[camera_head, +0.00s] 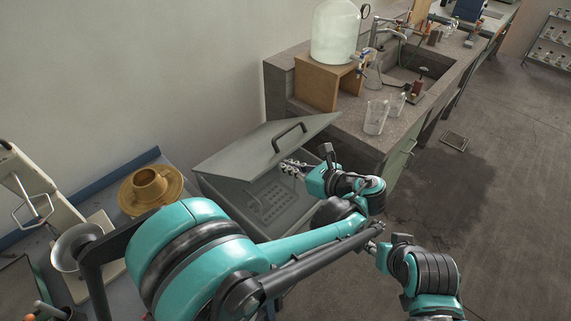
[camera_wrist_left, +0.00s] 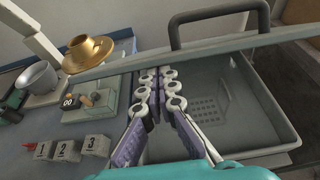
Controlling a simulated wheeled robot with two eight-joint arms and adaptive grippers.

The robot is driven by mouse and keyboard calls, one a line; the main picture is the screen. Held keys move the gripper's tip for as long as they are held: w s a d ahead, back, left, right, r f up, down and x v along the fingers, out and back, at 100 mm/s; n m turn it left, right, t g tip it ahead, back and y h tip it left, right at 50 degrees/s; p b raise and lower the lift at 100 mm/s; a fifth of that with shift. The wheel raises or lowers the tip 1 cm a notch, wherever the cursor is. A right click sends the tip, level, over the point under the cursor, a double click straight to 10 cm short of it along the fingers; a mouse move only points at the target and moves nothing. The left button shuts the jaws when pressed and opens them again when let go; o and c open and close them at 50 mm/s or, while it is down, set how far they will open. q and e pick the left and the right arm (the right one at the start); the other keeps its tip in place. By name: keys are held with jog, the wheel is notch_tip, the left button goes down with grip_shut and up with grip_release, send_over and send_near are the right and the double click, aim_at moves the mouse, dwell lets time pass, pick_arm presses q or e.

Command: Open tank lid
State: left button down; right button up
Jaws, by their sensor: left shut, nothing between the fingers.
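The grey rectangular tank (camera_head: 230,200) stands beside the bench, and its inside shows a perforated plate (camera_head: 270,201). Its grey lid (camera_head: 245,145) is raised and tilted, leaving the near part of the tank uncovered. The lid carries a dark arched handle (camera_head: 289,136), which also shows in the left wrist view (camera_wrist_left: 218,13). My left gripper (camera_head: 287,166) is shut and empty by the lid's raised near edge, over the tank opening; I cannot tell whether it touches the lid. My right gripper (camera_head: 371,247) is low at the right, its fingers too small to read.
A brass-coloured flanged piece (camera_head: 150,187) and a metal funnel (camera_head: 72,247) are left of the tank. Number blocks (camera_wrist_left: 68,150) show in the left wrist view. The bench (camera_head: 345,125) holds a large glass jar (camera_head: 335,35) and beakers (camera_head: 376,117).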

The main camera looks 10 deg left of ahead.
pick_arm(q)
jog(key=shift+r, duration=0.15)
jog(key=shift+w+a+r+p, duration=0.15)
jog(key=shift+a+r+p, duration=0.1)
jog(key=shift+r+p, duration=0.35)
jog(key=w+a+r+g+h+p, duration=0.2)
jog(key=w+a+r+h+p, duration=0.2)
jog(key=w+a+r+p, duration=0.5)
jog(key=w+a+r+g+h+p, duration=0.3)
jog(key=w+a+r+p, duration=0.6)
jog(key=a+p, duration=0.5)
jog(key=shift+a+r+g+h, duration=0.35)
jog(key=shift+a+r, duration=0.45)
jog(key=shift+r, duration=0.35)
